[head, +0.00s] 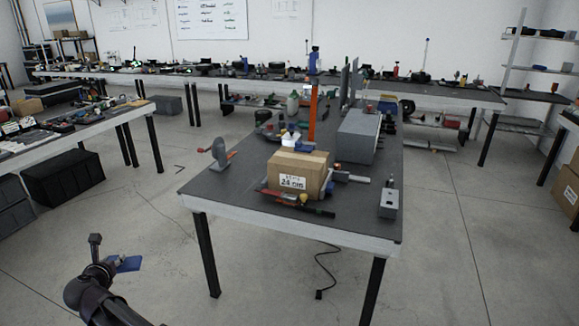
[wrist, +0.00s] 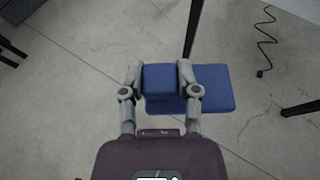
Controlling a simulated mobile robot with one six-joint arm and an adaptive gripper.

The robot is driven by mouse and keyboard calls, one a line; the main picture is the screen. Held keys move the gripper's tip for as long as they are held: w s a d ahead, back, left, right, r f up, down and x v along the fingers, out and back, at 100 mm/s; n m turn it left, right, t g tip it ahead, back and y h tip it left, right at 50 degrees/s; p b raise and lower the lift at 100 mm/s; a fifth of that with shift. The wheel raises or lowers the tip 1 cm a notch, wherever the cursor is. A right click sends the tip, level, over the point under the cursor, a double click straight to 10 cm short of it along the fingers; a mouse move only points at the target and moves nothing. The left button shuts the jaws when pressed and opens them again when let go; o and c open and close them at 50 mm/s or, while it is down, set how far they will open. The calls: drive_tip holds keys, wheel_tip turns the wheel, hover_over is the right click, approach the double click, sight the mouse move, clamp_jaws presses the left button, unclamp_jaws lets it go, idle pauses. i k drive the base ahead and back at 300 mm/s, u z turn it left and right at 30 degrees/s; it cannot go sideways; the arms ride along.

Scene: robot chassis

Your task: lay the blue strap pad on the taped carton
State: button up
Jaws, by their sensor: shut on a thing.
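The blue strap pad (wrist: 215,88) is a flat blue piece with a raised block, and my gripper (wrist: 160,80) is shut on that block in the wrist view. In the head view the pad (head: 128,263) shows beside my gripper (head: 113,262) at the lower left, above the floor and well apart from the table. The taped carton (head: 285,172) is a brown box with a white label, standing on the near part of the dark table. A white and blue item sits on or just behind its top; I cannot tell which.
The dark table (head: 240,190) has a grey vise-like tool (head: 220,151), a grey case (head: 357,136), an orange post (head: 312,112) and a small grey box (head: 388,204). Screwdrivers (head: 297,202) lie before the carton. A black cable (head: 325,268) hangs to the floor.

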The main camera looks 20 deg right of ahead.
sight(293, 164)
drive_tip(key=z, duration=1.3)
drive_tip(key=i, duration=0.5)
drive_tip(key=u, duration=0.2)
